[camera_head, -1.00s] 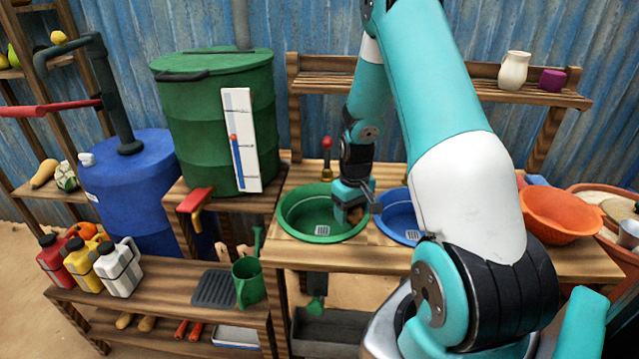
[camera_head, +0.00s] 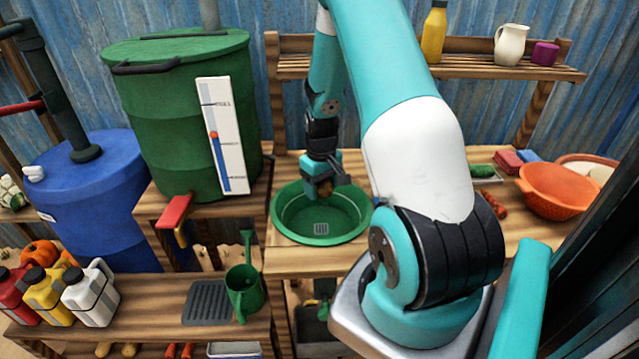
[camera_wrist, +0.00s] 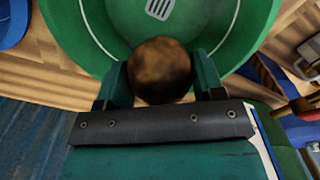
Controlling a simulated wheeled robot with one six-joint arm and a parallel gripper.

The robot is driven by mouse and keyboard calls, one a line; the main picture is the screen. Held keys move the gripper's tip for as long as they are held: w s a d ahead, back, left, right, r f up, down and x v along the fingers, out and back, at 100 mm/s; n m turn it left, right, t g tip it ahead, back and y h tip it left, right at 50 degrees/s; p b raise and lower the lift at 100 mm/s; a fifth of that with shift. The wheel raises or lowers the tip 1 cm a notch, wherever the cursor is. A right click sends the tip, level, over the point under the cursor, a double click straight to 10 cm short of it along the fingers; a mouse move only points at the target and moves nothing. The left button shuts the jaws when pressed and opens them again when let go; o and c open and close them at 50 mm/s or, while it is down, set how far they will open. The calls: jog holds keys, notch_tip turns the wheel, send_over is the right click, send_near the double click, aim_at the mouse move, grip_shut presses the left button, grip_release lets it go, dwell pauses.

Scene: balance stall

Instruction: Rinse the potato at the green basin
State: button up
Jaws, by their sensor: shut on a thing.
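The green basin (camera_head: 290,232) sits in the wooden counter, with a pale drain grate at its bottom. My gripper (camera_head: 325,187) is over the back part of the basin and points down. It is shut on the brown potato (camera_wrist: 160,70), which shows between the two fingers in the wrist view; only a small part of it shows in the head view (camera_head: 326,188). The green basin also fills the top of the wrist view (camera_wrist: 215,25). I see no water running into the basin. Whether the potato touches the basin is not clear.
A green barrel (camera_head: 170,120) with a red-handled tap (camera_head: 175,210) stands left of the basin. A green watering can (camera_head: 245,290) is on the lower bench. An orange bowl (camera_head: 562,190) is at the right. My arm hides the counter's middle.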

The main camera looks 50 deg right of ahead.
notch_tip(320, 180, down, 14)
jog(key=b, duration=1.1)
jog(key=shift+r, duration=0.1)
jog(key=shift+r, duration=0.15)
dwell(2.0)
notch_tip(320, 180, up, 14)
jog(key=p, duration=1.1)
jog(key=shift+p, duration=0.4)
dwell(1.8)
